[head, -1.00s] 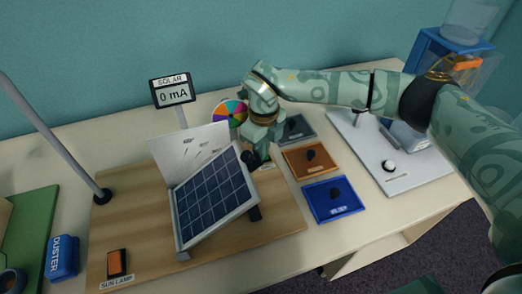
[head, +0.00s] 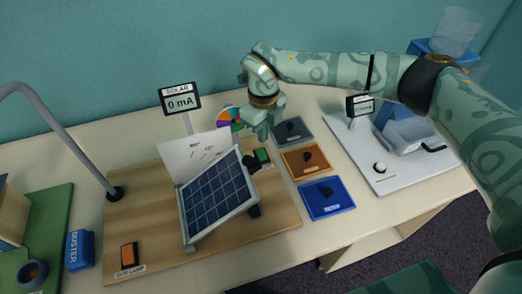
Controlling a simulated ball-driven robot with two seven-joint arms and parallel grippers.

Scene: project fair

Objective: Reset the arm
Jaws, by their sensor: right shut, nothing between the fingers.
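My right arm comes in from the right across the back of the table. My right gripper (head: 264,128) points down above the back right corner of the wooden board, near a small green-topped part (head: 262,156). It is shut and empty; its fingertips are hard to make out. The tilted solar panel (head: 217,198) stands on the wooden board (head: 140,215), left of the gripper, with a black knob (head: 250,164) at its right edge. My left gripper is out of view.
A meter reading 0 mA (head: 180,102) stands behind the panel, beside a colour wheel (head: 229,119). Grey (head: 303,134), orange (head: 296,171) and blue (head: 341,208) plates lie right. A white device (head: 405,183) sits further right.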

